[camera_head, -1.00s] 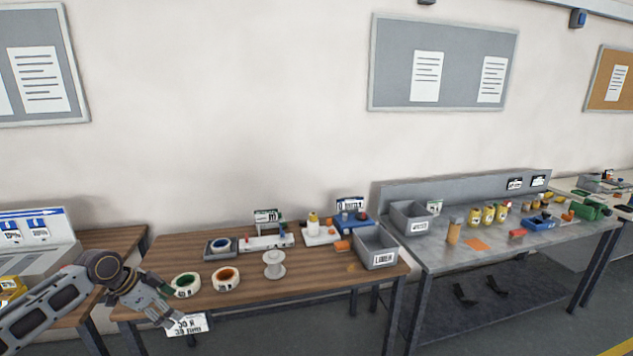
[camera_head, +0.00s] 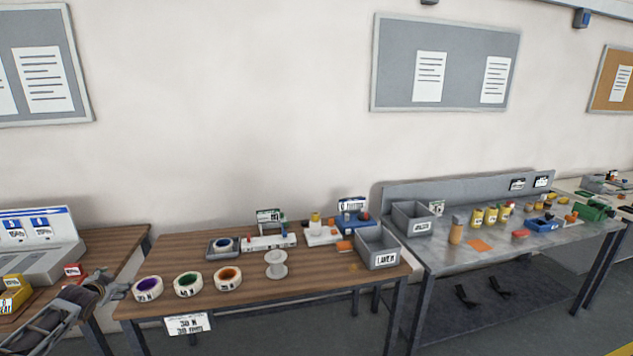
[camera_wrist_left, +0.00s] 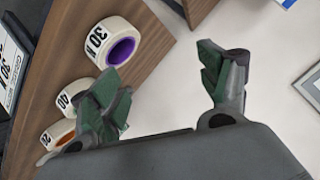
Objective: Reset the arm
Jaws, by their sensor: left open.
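My left gripper (camera_head: 112,287) is at the lower left in the head view, beside the left end of the wooden table (camera_head: 330,283). In the left wrist view its two green-padded fingers (camera_wrist_left: 165,85) are spread apart with nothing between them. A tape roll with a purple core (camera_head: 148,288) lies on the table just right of the gripper; it also shows in the left wrist view (camera_wrist_left: 112,45). A green-core roll (camera_head: 188,284) and an orange-core roll (camera_head: 228,278) lie in a row beside it. My right gripper is not in view.
A white spool (camera_head: 276,265), a small tray with a blue-core roll (camera_head: 222,247) and a grey bin (camera_head: 377,247) stand on the wooden table. A metal table (camera_head: 450,258) with several bottles is at right. Another table with a grey machine (camera_head: 45,262) is at left.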

